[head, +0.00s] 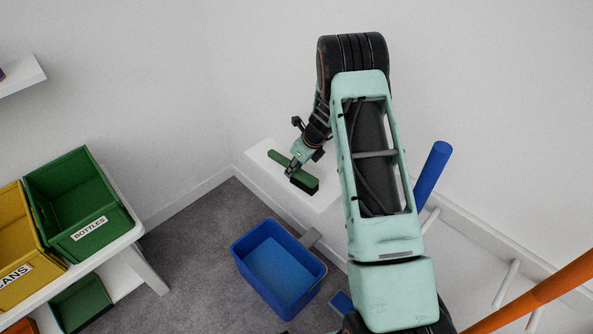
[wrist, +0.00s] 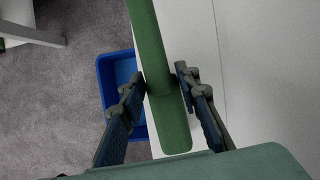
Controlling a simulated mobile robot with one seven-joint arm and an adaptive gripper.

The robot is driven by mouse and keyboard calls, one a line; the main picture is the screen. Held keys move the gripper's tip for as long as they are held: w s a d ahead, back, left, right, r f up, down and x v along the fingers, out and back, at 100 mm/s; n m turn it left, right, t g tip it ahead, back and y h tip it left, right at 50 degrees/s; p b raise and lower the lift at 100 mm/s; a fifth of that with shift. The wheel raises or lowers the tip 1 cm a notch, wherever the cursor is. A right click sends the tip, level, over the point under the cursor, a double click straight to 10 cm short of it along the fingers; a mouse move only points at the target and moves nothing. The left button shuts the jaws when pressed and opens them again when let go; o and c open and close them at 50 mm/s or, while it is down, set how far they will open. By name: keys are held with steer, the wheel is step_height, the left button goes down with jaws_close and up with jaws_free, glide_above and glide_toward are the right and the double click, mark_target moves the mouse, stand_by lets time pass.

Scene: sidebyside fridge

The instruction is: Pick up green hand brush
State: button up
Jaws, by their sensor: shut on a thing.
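The green hand brush (head: 303,178) has a green handle and a dark bristle part. It shows in the head view at the white shelf (head: 262,172) in the room corner. My gripper (head: 291,168) is shut on the brush handle. In the wrist view the green handle (wrist: 152,62) runs down between the two fingers of my gripper (wrist: 163,85), one on each side. The bristles are out of the wrist view. I cannot tell whether the brush still touches the shelf.
A blue bin (head: 240,257) stands on the grey floor below the shelf. A white table at the left bears a green crate (head: 45,212) marked BOTTLES and a yellow crate (head: 18,292). A blue pole (head: 433,172) and an orange pole (head: 545,287) are at the right.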

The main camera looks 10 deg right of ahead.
step_height(320, 180, up, 3)
steer(key=shift+f, duration=0.15)
steer(key=s+r+p, duration=0.2)
steer(key=s+r, duration=0.7)
steer(key=s, duration=0.5)
steer(key=shift+r, duration=0.35)
